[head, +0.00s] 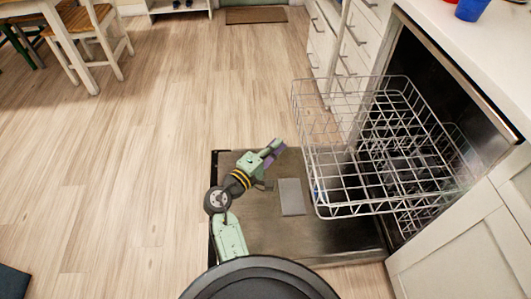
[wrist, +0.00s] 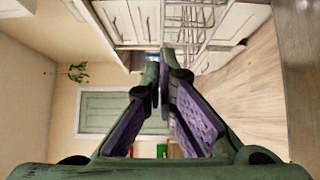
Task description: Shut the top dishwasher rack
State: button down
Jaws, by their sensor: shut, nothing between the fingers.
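The top dishwasher rack (head: 375,150), a silver wire basket, is pulled out of the dishwasher (head: 480,100) and hangs over the lowered door (head: 330,240). Its far right part is inside the opening. My gripper (head: 279,146) is shut and empty, just left of the rack's outer side and above the door, apart from the wires as far as I can tell. In the wrist view my gripper's purple-padded fingers (wrist: 166,58) meet at the tips, and the rack wires (wrist: 190,22) show beyond them at the top.
White drawers (head: 335,40) stand behind the rack, and a white cabinet (head: 470,250) stands at the lower right. Blue and red cups (head: 471,9) are on the counter. A chair (head: 88,40) is at the far left.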

jog(key=d, duration=0.2)
jog(key=w+d, duration=0.1)
jog(key=d+p, duration=0.1)
jog(key=d, duration=0.1)
jog(key=shift+w+d, duration=0.3)
jog(key=shift+w, duration=0.1)
jog(key=shift+d, duration=0.1)
